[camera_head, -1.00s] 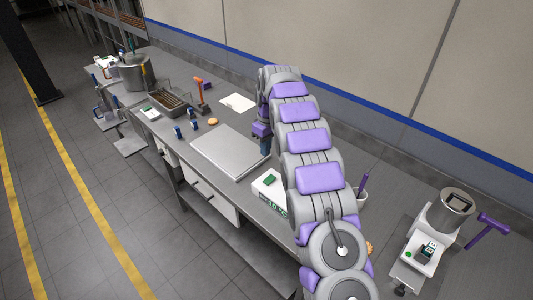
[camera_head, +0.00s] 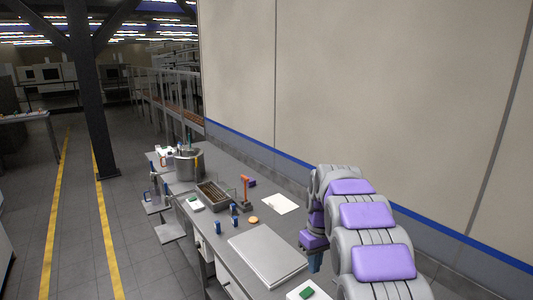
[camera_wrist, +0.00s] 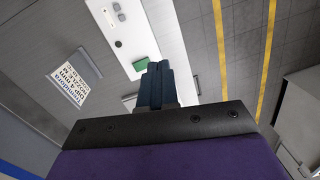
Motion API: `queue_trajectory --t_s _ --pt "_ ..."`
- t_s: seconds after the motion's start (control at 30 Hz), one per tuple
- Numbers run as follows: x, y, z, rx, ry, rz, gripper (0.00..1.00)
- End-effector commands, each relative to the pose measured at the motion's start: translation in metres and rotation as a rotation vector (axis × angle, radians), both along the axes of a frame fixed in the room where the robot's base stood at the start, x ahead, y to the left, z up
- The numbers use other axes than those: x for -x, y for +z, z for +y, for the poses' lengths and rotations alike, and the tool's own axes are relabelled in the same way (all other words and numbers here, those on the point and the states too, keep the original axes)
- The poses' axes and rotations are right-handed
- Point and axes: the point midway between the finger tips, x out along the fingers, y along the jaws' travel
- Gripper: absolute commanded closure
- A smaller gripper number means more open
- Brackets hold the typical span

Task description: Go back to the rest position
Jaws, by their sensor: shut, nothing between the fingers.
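My gripper (camera_head: 315,264) has dark blue fingers and hangs beside the right corner of a flat metal tray (camera_head: 262,262) on the bench, below my grey and purple arm. In the wrist view the fingers of my gripper (camera_wrist: 155,72) are together with nothing between them. The tray's top looks bare. A white box with a green top piece (camera_head: 305,293) is partly cut off at the bottom edge; a green piece (camera_wrist: 140,64) also shows beyond my fingertips in the wrist view.
The wall is close on the right; floor is open on the left.

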Motion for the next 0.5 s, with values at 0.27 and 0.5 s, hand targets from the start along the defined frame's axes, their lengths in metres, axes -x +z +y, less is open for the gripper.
queue_trajectory --t_s 0.27,0.5 --pt "0.068 0.027 -0.002 0.023 -0.095 0.011 1.00" --pt "0.133 0.039 -0.003 0.039 -0.172 0.028 1.00"
